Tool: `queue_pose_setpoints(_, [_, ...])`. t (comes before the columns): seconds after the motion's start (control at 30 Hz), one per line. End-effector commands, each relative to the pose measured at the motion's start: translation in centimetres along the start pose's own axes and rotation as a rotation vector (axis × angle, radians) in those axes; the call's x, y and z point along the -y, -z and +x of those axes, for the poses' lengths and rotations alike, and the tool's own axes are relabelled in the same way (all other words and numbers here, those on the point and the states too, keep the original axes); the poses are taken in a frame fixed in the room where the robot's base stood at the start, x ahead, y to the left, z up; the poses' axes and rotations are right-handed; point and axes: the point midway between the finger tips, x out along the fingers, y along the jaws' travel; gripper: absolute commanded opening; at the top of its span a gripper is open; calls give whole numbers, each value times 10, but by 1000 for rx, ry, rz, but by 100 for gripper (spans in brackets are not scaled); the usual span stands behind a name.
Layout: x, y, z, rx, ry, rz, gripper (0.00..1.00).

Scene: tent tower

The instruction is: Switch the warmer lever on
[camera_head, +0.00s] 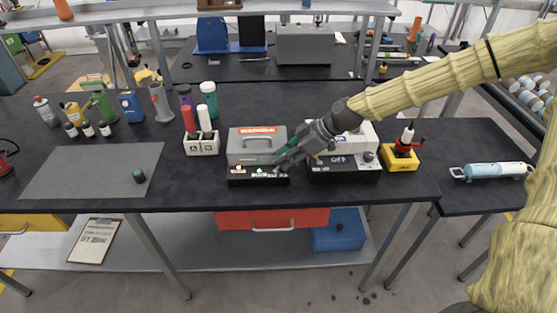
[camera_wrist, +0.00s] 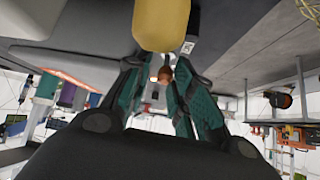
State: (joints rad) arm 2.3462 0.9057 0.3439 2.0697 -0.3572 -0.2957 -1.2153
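In the head view, two low black units sit side by side near the bench's front edge. The right unit (camera_head: 345,177) has a display reading OFF (camera_head: 339,160) and a round knob (camera_head: 368,157). My gripper (camera_head: 282,163) is low at the right end of the left unit. In the wrist view, the teal fingers (camera_wrist: 160,88) stand apart, with a small brown rounded tip (camera_wrist: 166,75) between them. I cannot tell whether they touch it. No lever is clearly visible.
A yellow rounded thing (camera_wrist: 161,22) fills the wrist view's top middle. A white holder (camera_head: 201,147) with coloured tubes stands left of the units. A yellow box with a red-handled device (camera_head: 401,158) stands right. A grey mat (camera_head: 90,172) leaves free room at left.

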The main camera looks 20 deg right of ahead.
Motion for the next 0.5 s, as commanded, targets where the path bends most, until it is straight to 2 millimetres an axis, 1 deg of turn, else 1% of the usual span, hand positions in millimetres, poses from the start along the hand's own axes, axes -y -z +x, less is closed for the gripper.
queue_pose_setpoints(0.03, [-4, 3, -2, -4, -8, -2, 23])
queue_pose_setpoints(0.27, [-2, 2, -2, -2, -4, -1, 23])
queue_pose_setpoints(0.37, [-2, 1, -7, -2, -5, 0, 23])
queue_pose_setpoints(0.5, [-2, 0, -18, -1, -5, 1, 23])
